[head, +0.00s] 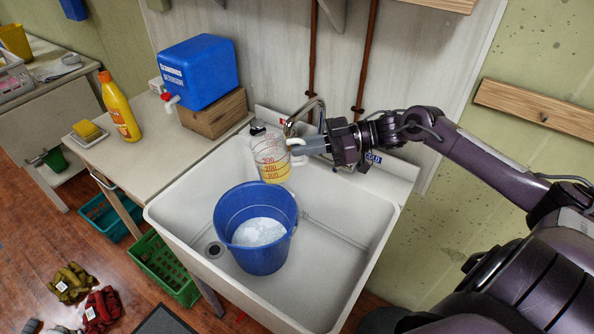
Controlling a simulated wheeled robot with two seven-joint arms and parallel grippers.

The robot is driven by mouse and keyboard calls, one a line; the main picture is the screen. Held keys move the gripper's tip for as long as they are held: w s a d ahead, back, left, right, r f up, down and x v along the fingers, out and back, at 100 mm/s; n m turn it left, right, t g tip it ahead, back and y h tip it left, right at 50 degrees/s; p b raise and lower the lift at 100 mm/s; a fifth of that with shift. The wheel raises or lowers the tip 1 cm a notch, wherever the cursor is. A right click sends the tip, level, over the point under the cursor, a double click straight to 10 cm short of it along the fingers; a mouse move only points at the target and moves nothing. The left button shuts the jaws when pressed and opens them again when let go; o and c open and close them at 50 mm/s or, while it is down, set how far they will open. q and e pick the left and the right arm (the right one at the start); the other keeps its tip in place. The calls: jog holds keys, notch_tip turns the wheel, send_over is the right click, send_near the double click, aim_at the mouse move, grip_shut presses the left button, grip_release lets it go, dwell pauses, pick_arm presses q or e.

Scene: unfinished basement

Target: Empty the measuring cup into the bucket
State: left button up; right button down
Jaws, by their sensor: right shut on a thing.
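The clear measuring cup (269,160) has red markings and yellow liquid in its lower part. My right gripper (298,146) is shut on the cup at its handle side, coming from the right. The cup is roughly upright, above the back rim of the blue bucket (228,208) in this view and apart from it as far as I can see. The bucket stands in the white sink (335,250) and has something whitish at its bottom. My left gripper is not in view.
A chrome faucet (291,125) rises close behind the cup and my right gripper. A blue detergent container (200,70) sits on a wooden block (215,118) on the left counter, near a yellow bottle (119,106). Green crates (165,266) are on the floor.

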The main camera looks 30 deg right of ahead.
aim_at(290, 166)
jog(key=shift+f+b, duration=0.3)
jog(key=shift+f, duration=0.45)
jog(key=s+f+b, duration=0.1)
jog(key=f+b, duration=0.1)
jog(key=b, duration=0.1)
jog(key=shift+s+f, duration=0.2)
jog(key=shift+w+f+g+h+b, duration=0.15)
jog(key=shift+f+g+h+b, duration=0.45)
jog(key=shift+h+b, duration=0.4)
jog(key=shift+w+f+g+h+b, duration=0.15)
jog(key=shift+f+g+h+b, duration=0.25)
jog(key=shift+f+h+b, duration=0.55)
jog(key=shift+r, duration=0.35)
